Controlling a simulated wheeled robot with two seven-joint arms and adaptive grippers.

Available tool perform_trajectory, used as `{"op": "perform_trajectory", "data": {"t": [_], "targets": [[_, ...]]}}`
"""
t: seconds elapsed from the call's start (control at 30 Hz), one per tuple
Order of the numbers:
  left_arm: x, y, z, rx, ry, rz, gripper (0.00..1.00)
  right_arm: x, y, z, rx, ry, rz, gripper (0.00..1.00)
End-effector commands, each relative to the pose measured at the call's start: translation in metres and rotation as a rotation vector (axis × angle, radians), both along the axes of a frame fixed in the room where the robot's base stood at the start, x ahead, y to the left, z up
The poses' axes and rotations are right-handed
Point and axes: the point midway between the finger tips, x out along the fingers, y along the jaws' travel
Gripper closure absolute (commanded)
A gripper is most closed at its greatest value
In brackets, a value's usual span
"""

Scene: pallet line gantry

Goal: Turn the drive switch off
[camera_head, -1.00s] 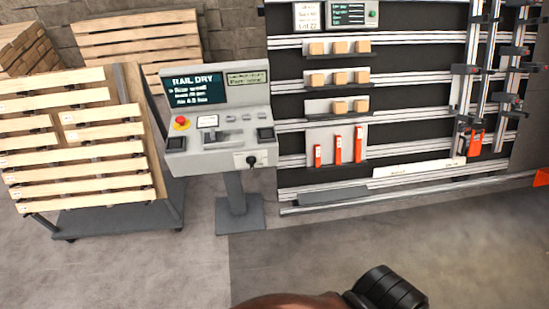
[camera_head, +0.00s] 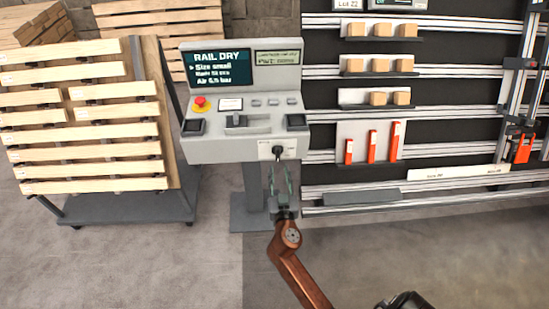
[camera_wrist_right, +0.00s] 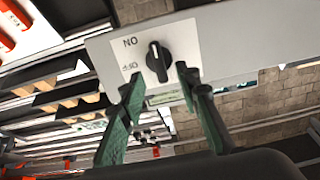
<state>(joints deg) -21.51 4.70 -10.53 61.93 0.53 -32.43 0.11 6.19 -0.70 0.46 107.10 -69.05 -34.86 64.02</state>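The drive switch is a black rotary knob (camera_head: 277,151) on a white plate low on the console's front face. In the right wrist view the knob (camera_wrist_right: 158,61) shows close up beside ON and OFF labels, which appear upside down. Its pale pointer mark is at its upper end there, on the ON label's side. My right gripper (camera_head: 281,170) is just below the knob in the head view, fingers pointing up at it. In the wrist view its green fingers (camera_wrist_right: 160,95) are apart and empty, with the knob beyond the gap. My left gripper is not in view.
The grey console (camera_head: 230,150) carries a screen (camera_head: 223,66) and a red emergency button (camera_head: 201,103). A cart of wooden slats (camera_head: 85,115) stands to the left. A rail rack (camera_head: 400,170) with blocks and orange parts stands to the right. Floor in front is open.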

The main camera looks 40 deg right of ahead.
Motion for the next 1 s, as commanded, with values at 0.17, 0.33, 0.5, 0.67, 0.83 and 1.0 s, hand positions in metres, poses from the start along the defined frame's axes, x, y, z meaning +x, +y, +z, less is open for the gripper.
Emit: {"op": "perform_trajectory", "data": {"t": [0.17, 0.33, 0.5, 0.67, 0.83, 1.0], "targets": [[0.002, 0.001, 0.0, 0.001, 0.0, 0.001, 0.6, 0.011, -0.009, 0.015, -0.002, -0.034, -0.011, 0.7], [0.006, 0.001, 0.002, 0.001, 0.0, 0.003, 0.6, 0.035, -0.023, 0.014, -0.004, -0.032, -0.01, 0.7], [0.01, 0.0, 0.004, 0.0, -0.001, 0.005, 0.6, 0.054, -0.035, 0.013, -0.003, -0.028, -0.01, 0.7], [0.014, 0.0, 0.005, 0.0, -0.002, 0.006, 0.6, 0.063, -0.041, 0.012, -0.001, -0.029, -0.01, 0.7], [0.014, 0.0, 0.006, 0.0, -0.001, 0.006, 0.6, 0.065, -0.042, 0.012, 0.0, -0.028, -0.01, 0.7], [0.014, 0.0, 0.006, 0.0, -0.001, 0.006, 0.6, 0.064, -0.042, 0.012, 0.0, -0.028, -0.01, 0.73]]}}
